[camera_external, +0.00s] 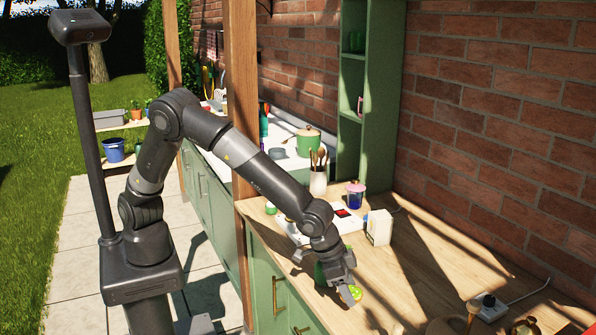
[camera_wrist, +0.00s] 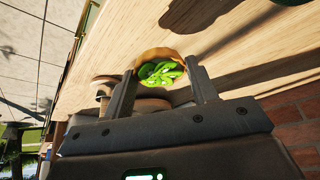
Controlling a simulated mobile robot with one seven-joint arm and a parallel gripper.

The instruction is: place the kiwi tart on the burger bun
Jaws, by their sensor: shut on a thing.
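The kiwi tart (camera_wrist: 160,72), a tan crust with bright green slices, is between the two fingers of my gripper (camera_wrist: 163,84) in the wrist view. The fingers are shut on it. In the external view, the tart (camera_external: 353,293) shows green at the tip of my gripper (camera_external: 344,291), over the wooden counter. A pale round thing (camera_wrist: 152,104) shows behind the tart in the wrist view, partly hidden by the gripper; I cannot tell whether it is the burger bun. I cannot make out the bun for sure in the external view.
The wooden counter (camera_external: 400,270) has clear room right of my gripper. A white box (camera_external: 379,227), a purple jar (camera_external: 355,195) and a utensil pot (camera_external: 318,181) stand behind. A power strip (camera_external: 490,305) lies at the lower right, by a brick wall.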

